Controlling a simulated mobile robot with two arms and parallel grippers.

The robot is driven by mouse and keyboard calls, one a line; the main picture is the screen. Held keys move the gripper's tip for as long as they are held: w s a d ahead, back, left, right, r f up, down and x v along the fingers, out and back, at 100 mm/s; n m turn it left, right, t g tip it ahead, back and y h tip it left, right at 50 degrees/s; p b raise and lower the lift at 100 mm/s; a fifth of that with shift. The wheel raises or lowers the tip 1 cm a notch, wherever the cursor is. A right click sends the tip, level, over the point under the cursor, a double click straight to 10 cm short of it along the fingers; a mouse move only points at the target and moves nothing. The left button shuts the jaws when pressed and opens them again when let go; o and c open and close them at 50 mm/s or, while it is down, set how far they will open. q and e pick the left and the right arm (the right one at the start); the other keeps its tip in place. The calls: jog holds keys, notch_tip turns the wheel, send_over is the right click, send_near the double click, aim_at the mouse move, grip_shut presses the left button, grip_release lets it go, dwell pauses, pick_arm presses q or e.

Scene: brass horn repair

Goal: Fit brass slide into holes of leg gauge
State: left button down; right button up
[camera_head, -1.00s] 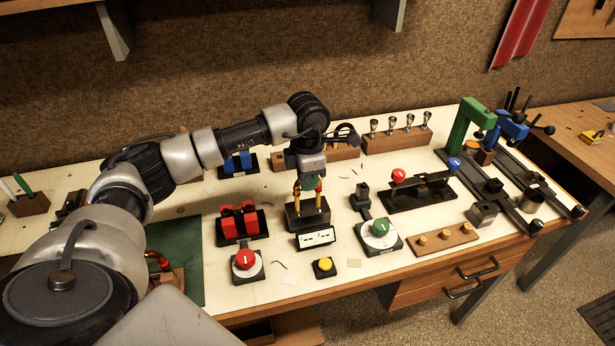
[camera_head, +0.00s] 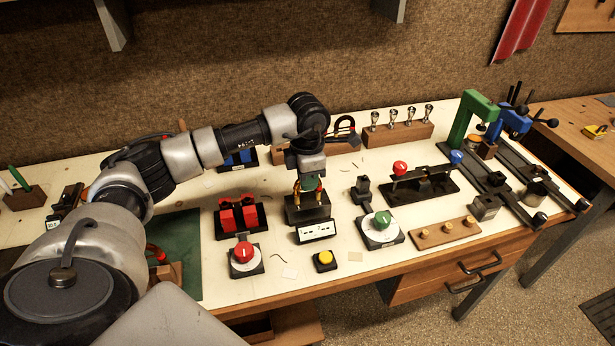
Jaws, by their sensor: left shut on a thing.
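My left gripper (camera_head: 309,182) points down over the dark leg gauge (camera_head: 309,213) near the middle of the bench. It is shut on the brass slide (camera_head: 297,189), a small piece with two upright brass legs, mostly hidden by the fingers. The slide's lower ends meet the top of the gauge; whether both legs are inside the holes, and how deep, is too small to tell. A white plate with dark marks (camera_head: 316,231) stands at the gauge's front. My right gripper is out of view.
Red blocks in a stand (camera_head: 240,217) and a red-knob dial (camera_head: 244,256) are left of the gauge. A yellow button (camera_head: 325,260) is in front; a green-knob dial (camera_head: 381,226) is to the right. A wooden rack with mouthpieces (camera_head: 398,134) stands behind.

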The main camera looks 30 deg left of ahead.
pick_arm(q)
jog(key=shift+f, duration=0.4)
jog(key=c, duration=1)
grip_release()
notch_tip(320, 180, up, 11)
jog(key=shift+f+b, duration=0.1)
jog(key=shift+b, duration=1.05)
